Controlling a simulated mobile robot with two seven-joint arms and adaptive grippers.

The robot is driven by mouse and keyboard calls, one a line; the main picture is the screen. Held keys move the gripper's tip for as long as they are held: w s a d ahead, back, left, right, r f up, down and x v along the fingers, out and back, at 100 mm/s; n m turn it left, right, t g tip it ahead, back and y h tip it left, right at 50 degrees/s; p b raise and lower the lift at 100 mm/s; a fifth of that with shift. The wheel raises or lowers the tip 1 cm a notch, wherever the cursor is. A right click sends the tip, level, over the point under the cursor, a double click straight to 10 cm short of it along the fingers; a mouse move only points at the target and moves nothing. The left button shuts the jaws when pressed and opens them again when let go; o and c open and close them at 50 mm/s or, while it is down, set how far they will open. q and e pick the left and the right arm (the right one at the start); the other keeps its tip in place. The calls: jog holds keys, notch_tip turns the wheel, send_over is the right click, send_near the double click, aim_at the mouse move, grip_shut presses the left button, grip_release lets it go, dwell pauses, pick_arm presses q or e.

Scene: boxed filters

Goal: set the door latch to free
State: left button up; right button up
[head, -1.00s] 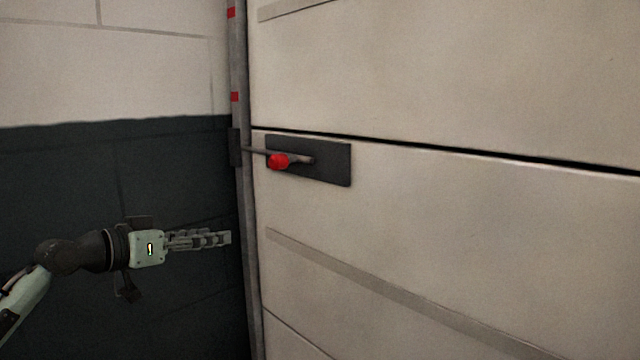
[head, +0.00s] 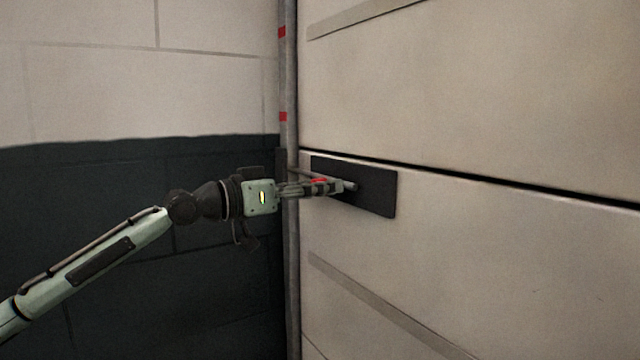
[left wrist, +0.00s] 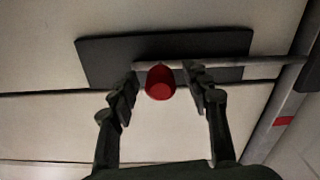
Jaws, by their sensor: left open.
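The door latch is a grey bar (left wrist: 236,62) with a red knob (left wrist: 160,82), set across a dark plate (head: 378,190) on the pale door. The bar runs level from the plate to the door's edge post, and its end meets a dark bracket there. My left gripper (head: 335,186) is at the knob and hides most of it in the head view. In the left wrist view my left gripper (left wrist: 160,82) is open, with one finger on each side of the knob. Small gaps show between the fingers and the knob. My right gripper is not in view.
A grey vertical post (head: 291,250) with red marks stands at the door's left edge. A wall (head: 80,90), pale above and dark below, lies left of it. The door face (head: 480,270) has raised strips and a dark seam. Space below the latch is clear.

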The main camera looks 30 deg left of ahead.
pick_arm(q)
jog(key=shift+w, duration=0.25)
grip_shut()
dwell(0.3)
